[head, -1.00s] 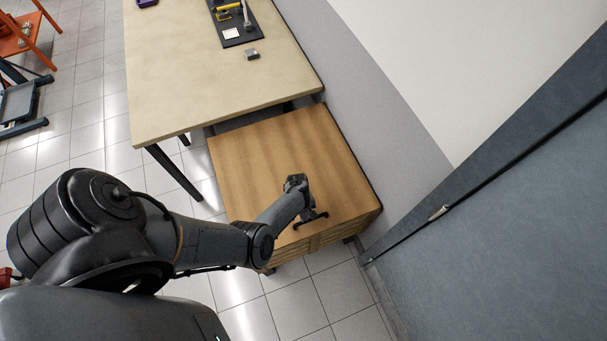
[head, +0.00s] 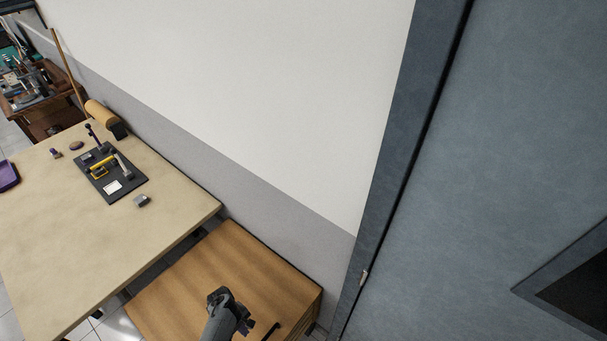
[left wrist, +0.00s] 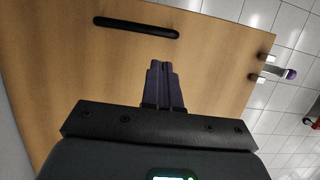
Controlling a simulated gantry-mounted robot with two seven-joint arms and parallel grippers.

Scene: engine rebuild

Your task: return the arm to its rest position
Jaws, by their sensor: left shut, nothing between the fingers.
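My left gripper (head: 240,318) shows at the bottom of the head view, in front of the wooden cabinet (head: 190,285). In the left wrist view its two fingers (left wrist: 162,68) are together with nothing between them. The wooden surface (left wrist: 215,50) lies beyond the fingertips, with a dark bar-shaped handle or slot (left wrist: 136,27) on it. The rest of my left arm is mostly cut off by the frame's lower edge. My right gripper is in neither view.
A beige table (head: 60,230) stands beside the cabinet, holding a dark mat (head: 125,184) with tools, a small grey block (head: 141,201) and a purple tray (head: 8,176). A grey door (head: 480,150) and the wall (head: 270,90) bound the right side. A cluttered brown bench (head: 40,105) stands far left.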

